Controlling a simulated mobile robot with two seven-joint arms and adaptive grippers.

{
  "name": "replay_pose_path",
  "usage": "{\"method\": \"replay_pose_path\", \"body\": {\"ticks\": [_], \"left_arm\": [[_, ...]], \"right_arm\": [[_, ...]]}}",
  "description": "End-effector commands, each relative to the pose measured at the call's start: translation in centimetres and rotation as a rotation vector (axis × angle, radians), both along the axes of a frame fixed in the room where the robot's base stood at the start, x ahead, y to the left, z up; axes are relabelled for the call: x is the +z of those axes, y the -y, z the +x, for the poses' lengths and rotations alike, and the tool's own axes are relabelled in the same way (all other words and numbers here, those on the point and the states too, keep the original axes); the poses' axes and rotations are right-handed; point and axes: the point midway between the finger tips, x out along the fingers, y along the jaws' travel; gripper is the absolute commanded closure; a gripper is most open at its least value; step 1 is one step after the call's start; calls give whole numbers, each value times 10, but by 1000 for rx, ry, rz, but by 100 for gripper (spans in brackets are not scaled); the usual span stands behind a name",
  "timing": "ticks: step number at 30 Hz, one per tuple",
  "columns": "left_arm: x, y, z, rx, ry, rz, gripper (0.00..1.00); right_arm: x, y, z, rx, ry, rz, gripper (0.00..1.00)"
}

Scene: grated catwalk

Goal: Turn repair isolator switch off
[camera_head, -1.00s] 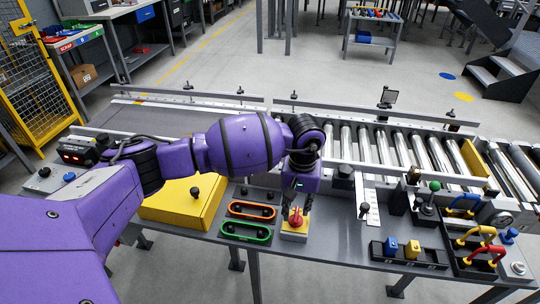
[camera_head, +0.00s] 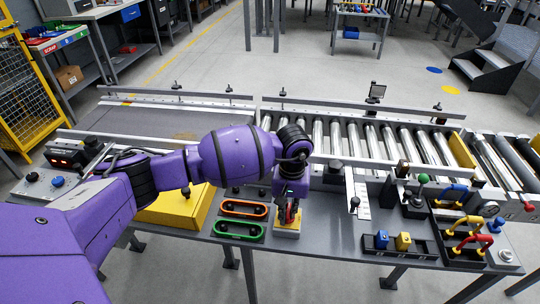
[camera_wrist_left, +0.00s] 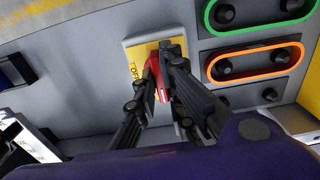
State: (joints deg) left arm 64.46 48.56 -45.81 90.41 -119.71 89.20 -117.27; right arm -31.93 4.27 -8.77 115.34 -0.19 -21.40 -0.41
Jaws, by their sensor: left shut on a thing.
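The repair isolator switch is a yellow plate on a grey box (camera_head: 287,230) with a red rotary handle (camera_head: 291,212), on the grey bench in front of the roller conveyor. My left gripper (camera_head: 288,213) is over it, pointing down. In the left wrist view the gripper (camera_wrist_left: 157,84) has its fingers on both sides of the red handle (camera_wrist_left: 162,88), shut on it. The yellow plate (camera_wrist_left: 133,50) carries black lettering that reads like "OFF" at its edge. The fingers hide part of the handle. My right gripper is not in view.
Orange (camera_head: 244,208) and green (camera_head: 238,230) framed strips with black knobs lie left of the switch. A yellow box (camera_head: 172,208) stands further left. A black tray with blue and yellow blocks (camera_head: 403,241) is to the right. The conveyor rollers (camera_head: 380,145) run behind.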

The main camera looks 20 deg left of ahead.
Motion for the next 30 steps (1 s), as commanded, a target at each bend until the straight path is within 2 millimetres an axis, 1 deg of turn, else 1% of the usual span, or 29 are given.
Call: {"method": "replay_pose_path", "body": {"ticks": [5,11,17,30], "left_arm": [[2,0,2,21,4,0,100],[3,0,3,105,5,-1,100],[3,0,2,261,4,0,100],[4,0,3,678,6,-1,100]], "right_arm": [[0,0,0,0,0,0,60],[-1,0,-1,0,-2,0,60],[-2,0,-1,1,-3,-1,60],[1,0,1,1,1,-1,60]]}}
